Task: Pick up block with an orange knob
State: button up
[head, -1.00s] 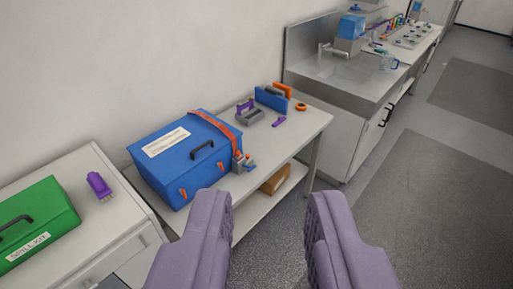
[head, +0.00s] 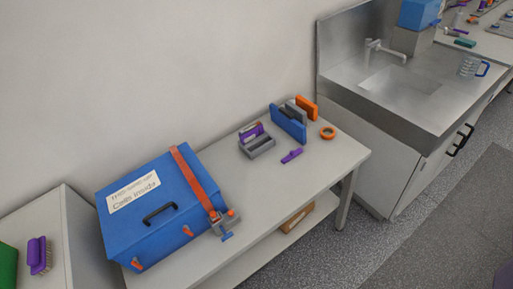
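A small grey block with an orange knob (head: 220,224) stands on the white table at the front right corner of the blue box. It has a blue piece at its lower front. An orange strap over the box runs down close behind it, and I cannot tell whether they touch. A dark purple sliver (head: 506,277) at the bottom right edge may be a bit of my gripper. The rest of my gripper is out of the picture, and nothing of it shows near the block.
The blue "Cells inside" box (head: 150,234) fills the table's left part. The table middle is clear. A sink (head: 395,85) is at right.

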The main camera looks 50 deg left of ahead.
aim_at(215, 217)
jog(key=i+u, duration=0.15)
jog(key=i, duration=0.35)
jog(key=i+l+u, duration=0.15)
jog(key=i, duration=0.3)
jog(key=i+u, duration=0.2)
jog(key=u, duration=0.3)
jog(key=i+l+u, duration=0.15)
jog(key=u, duration=0.3)
jog(key=i+l+u, duration=0.25)
jog(key=u, duration=0.25)
jog(key=i+l+u, duration=0.1)
jog(key=u, duration=0.4)
jog(key=i+l+u, duration=0.25)
jog(key=u, duration=0.25)
jog(key=i+l+u, duration=0.2)
jog(key=u, duration=0.25)
jog(key=l, duration=0.1)
